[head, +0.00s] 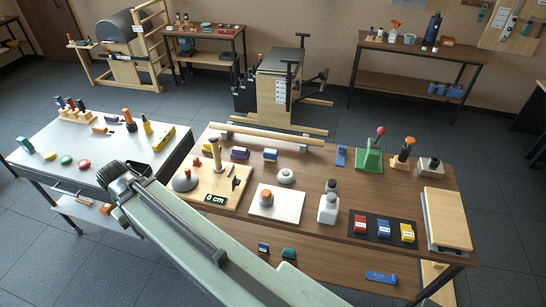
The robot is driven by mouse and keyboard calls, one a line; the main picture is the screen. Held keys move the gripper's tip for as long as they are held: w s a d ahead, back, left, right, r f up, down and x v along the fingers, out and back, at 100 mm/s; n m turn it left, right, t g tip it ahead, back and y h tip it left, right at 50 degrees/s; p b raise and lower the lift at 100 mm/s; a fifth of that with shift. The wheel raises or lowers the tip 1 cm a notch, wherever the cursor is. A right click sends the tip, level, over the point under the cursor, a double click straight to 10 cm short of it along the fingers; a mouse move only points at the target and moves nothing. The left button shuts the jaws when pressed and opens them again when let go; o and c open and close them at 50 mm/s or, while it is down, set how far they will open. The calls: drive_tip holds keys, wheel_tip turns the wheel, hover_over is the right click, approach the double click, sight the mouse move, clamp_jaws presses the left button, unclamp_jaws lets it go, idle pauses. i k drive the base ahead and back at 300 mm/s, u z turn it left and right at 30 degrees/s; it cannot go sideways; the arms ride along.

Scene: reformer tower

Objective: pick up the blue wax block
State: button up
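A blue block (383,229) with a pale label lies on a dark mat (357,230) at the right of the wooden table. It sits between a red block (361,223) and a yellow block (407,233); it looks like the wax block. Other small blue blocks are in view, including one farther back (270,155). My arm reaches from the bottom toward the left, and my gripper (122,180) is at its dark far end, over the white table's near edge. It is far left of the blue block. Its fingers cannot be made out.
The wooden table (315,168) also holds a white bottle (328,208), a board marked 0 cm (208,186), a green stand (369,160) and a pale wooden block (447,219) at the right edge. The white table (100,145) stands left, with several small tools.

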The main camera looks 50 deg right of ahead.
sight(270, 155)
drive_tip(key=z, duration=0.05)
drive_tip(key=i, duration=1)
drive_tip(key=u, duration=0.05)
